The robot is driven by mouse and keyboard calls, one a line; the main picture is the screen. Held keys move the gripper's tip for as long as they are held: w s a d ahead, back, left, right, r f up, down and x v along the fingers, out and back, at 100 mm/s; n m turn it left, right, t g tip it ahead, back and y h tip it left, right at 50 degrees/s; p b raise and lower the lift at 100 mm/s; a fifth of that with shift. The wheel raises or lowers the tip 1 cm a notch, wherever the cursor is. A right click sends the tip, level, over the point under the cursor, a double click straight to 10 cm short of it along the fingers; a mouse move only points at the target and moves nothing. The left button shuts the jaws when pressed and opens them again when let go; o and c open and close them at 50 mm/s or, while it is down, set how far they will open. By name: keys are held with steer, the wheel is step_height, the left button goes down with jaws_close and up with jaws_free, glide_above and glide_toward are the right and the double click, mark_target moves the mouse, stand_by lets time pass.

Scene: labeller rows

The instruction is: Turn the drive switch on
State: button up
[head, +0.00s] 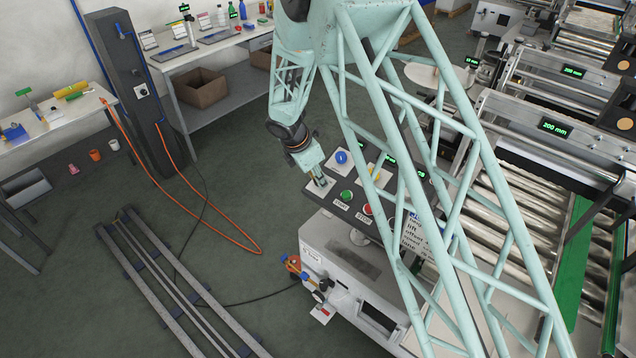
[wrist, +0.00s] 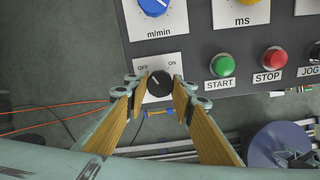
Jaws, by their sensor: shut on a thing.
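The drive switch (wrist: 160,83) is a black round knob on a white plate marked OFF at left and ON at right, in the wrist view. A small pale mark shows on the knob, at its upper left, towards OFF. My gripper (wrist: 159,89) has one finger on each side of the knob and is shut on it. In the head view my gripper (head: 318,178) reaches down to the near left corner of the dark control panel (head: 330,203), and hides the knob there.
Close to the switch are the green START button (wrist: 223,64), the red STOP button (wrist: 273,58) and a blue m/min dial (wrist: 154,4). A yellow ms dial (head: 377,172) is on the same panel. Roller conveyors (head: 510,175) stand at the right.

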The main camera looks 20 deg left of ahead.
steer(key=m+b, duration=0.3)
steer(key=shift+f, duration=0.1)
steer(key=m+b, duration=0.4)
steer(key=shift+b, duration=0.3)
steer(key=m+b, duration=0.4)
steer(key=shift+m, duration=0.3)
steer(key=shift+m+b, duration=1.15)
steer(key=shift+m, duration=0.35)
steer(key=o, duration=0.9)
steer(key=shift+r, duration=0.2)
